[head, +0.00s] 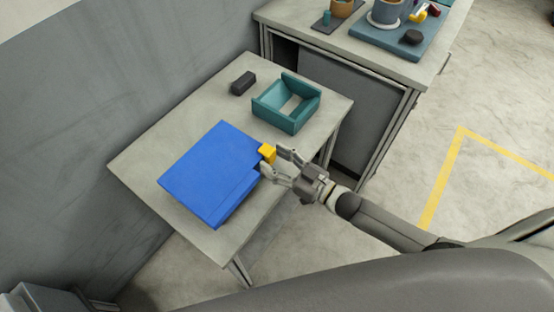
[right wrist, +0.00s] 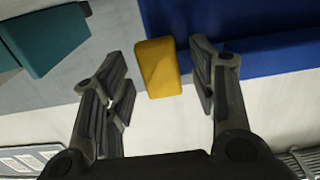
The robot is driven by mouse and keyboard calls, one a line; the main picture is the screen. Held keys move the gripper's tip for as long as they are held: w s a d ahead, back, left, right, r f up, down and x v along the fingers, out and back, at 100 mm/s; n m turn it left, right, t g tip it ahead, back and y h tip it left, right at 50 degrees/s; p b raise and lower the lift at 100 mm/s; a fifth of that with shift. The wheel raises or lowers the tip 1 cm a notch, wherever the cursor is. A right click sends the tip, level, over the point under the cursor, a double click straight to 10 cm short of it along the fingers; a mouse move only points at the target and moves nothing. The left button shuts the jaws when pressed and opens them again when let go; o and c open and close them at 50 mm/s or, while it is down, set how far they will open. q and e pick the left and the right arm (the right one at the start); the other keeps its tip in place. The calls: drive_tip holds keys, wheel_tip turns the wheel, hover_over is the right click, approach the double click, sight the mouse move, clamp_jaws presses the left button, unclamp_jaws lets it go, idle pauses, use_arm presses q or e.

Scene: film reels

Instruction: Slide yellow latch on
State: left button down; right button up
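The yellow latch (head: 267,152) is a small block at the right edge of a flat blue case (head: 210,170) on the table. My right gripper (head: 277,161) is open, with its fingers close to the latch. In the right wrist view the latch (right wrist: 158,68) shows between the two spread fingers (right wrist: 160,85), with gaps on both sides, nearer the right finger. The blue case (right wrist: 270,55) shows behind and to the right there. Whether the fingertips reach past the latch is hard to tell. My left gripper is not in view.
A teal open box (head: 286,103) and a dark block (head: 243,83) lie farther back on the grey table (head: 145,155). A second table (head: 330,42) at the upper right holds a blue tray (head: 385,40) with several items. A wall borders the left.

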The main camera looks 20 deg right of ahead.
drive_tip(key=v, duration=1.2)
